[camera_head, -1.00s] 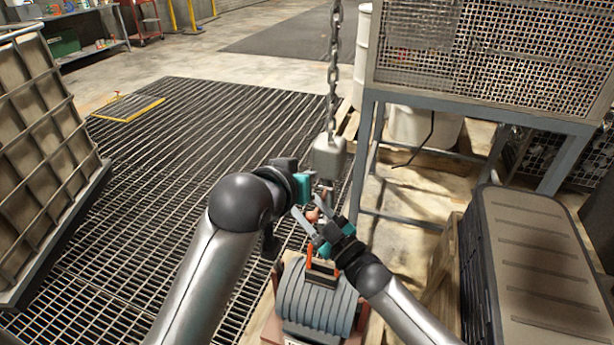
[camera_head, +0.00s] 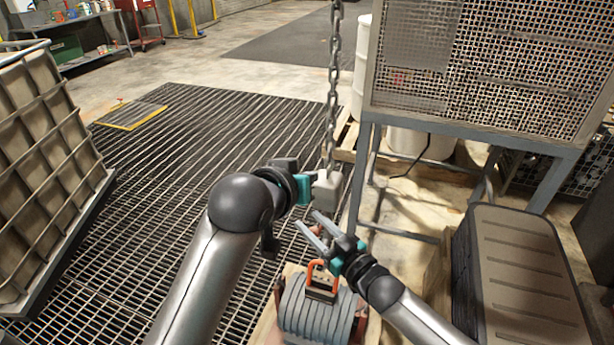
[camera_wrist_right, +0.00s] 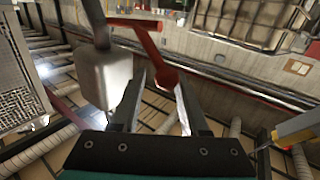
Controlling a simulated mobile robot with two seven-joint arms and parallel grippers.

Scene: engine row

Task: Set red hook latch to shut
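A grey hook block (camera_head: 329,190) hangs on a chain above a grey ribbed engine (camera_head: 318,312) with an orange-red lifting loop (camera_head: 311,271). In the right wrist view the block (camera_wrist_right: 103,85) hangs left of a red bar and rounded red part (camera_wrist_right: 165,78), seemingly the hook or its latch. The latch position is unclear. My right gripper (camera_head: 306,218) is open below the block; its fingers (camera_wrist_right: 161,82) stand either side of the red part in the picture, contact unclear. My left gripper (camera_head: 312,187) is beside the block's left side, its fingers mostly hidden.
A mesh cage on blue legs (camera_head: 368,150) stands behind on the right. A ribbed tank (camera_head: 45,165) stands at left. Open floor grating (camera_head: 190,150) lies between.

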